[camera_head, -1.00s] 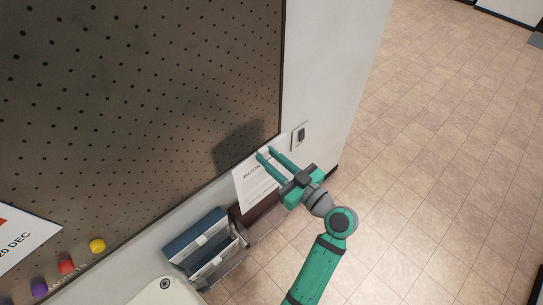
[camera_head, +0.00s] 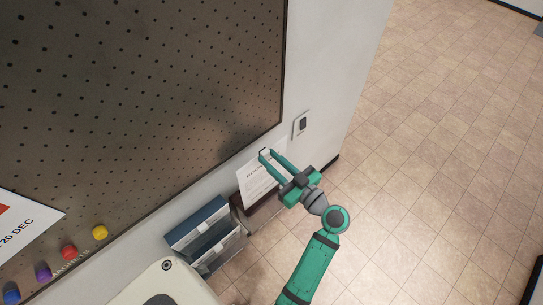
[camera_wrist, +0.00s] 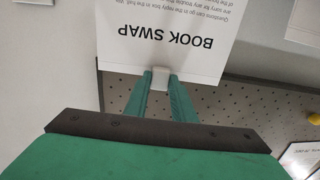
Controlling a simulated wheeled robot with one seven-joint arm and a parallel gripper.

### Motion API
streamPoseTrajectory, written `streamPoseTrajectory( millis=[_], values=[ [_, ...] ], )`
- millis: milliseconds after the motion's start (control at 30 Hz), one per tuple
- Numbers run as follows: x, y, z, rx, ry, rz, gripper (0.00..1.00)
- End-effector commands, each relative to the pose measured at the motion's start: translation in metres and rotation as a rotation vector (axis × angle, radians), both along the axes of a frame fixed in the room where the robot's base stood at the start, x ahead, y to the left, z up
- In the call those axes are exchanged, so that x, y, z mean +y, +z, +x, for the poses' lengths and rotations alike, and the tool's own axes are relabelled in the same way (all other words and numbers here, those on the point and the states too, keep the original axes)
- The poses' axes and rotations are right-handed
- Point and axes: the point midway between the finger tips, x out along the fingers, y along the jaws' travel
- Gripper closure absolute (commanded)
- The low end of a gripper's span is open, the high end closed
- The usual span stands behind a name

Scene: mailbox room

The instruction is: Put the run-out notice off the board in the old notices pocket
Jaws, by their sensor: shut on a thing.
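The white notice headed "BOOK SWAP" (camera_head: 258,186) hangs from my gripper (camera_head: 268,154), just below the board's lower right corner. In the wrist view the notice (camera_wrist: 170,40) appears upside down, with a small white block (camera_wrist: 160,77) at its heading edge. My gripper is shut on that block. Two wall pockets stand below and left of the notice: a blue one (camera_head: 195,220) behind and a grey one (camera_head: 214,246) in front. Each has a pale label too small to read. The brown pegboard (camera_head: 150,90) fills the upper left.
Another notice reading "20 DEC" (camera_head: 25,232) is on the board at left. Yellow (camera_head: 100,232), red (camera_head: 69,252) and other coloured magnets sit along the board's lower edge. A switch plate (camera_head: 301,124) is on the wall at right. Open tiled floor (camera_head: 440,150) lies right.

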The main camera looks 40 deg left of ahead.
Motion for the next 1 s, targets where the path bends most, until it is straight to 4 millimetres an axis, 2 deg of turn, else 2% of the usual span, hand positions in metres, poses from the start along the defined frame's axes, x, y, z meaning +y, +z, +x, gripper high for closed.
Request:
streamPoseTrajectory(
  millis=[600,1000],
  values=[
    [0.000,-0.042,0.000,0.001,0.000,0.000,0.97],
    [0.000,-0.056,0.000,0.000,0.000,0.000,0.97]
  ],
)
